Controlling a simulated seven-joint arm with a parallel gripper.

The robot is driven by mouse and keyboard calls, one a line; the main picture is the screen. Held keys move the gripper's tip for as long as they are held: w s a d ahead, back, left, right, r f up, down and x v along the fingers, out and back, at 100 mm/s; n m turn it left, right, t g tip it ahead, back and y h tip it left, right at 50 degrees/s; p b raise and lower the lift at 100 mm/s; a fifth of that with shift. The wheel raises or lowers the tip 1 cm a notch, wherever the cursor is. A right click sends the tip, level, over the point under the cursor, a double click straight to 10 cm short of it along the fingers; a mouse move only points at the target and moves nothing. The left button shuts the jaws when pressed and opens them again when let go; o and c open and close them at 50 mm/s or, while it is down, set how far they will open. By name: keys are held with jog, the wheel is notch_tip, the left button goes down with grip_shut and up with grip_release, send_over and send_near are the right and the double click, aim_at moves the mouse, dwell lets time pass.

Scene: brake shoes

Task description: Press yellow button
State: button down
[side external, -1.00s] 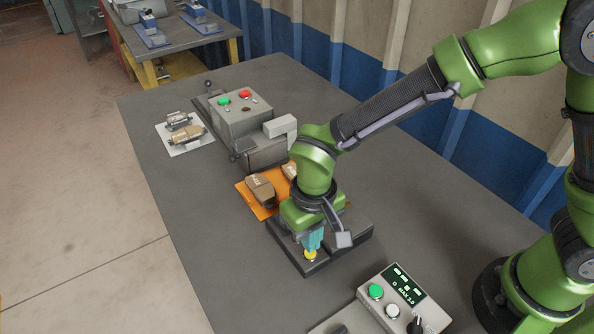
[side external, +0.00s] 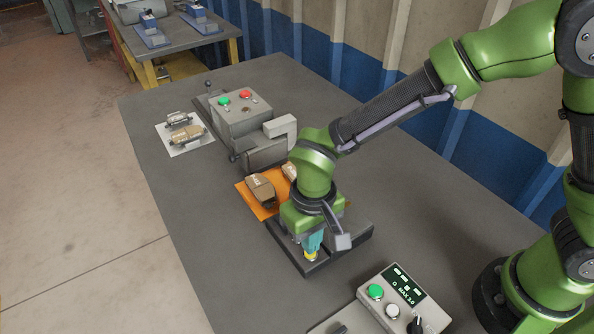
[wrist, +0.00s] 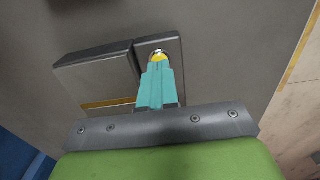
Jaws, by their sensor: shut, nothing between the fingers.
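The yellow button (side external: 311,258) sits near the front end of a dark grey fixture (side external: 345,247). In the wrist view the yellow button (wrist: 159,56) shows just beyond my fingertips, partly covered by them. My gripper (side external: 312,247) has teal fingers, shut and empty, pointing down directly over the button. In the wrist view the gripper (wrist: 158,68) overlaps the button's near side. The tips look at or very close to the button's top; I cannot tell whether they touch or press it.
An orange mat (side external: 245,193) with brown brake shoes (side external: 260,187) lies behind the fixture. A grey machine (side external: 240,118) with green and red buttons stands further back, beside a white plate (side external: 190,145) of parts. A control box (side external: 400,298) stands at the front right.

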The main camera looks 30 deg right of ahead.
jog(key=shift+f, duration=0.7)
jog(key=shift+r, duration=3.55)
jog(key=s+d+r+m+t+y, duration=0.1)
jog(key=s+d+r+m+t, duration=0.1)
jog(key=d+r, duration=0.5)
jog(key=s+d+r+m+t+y, duration=0.1)
jog(key=s+d+r+t, duration=0.3)
jog(key=d, duration=1.1)
notch_tip(320, 180, up, 3)
jog(key=shift+s+d+f+m+t, duration=0.1)
jog(key=shift+s+d+m+t, duration=0.15)
jog(key=shift+m+t, duration=0.3)
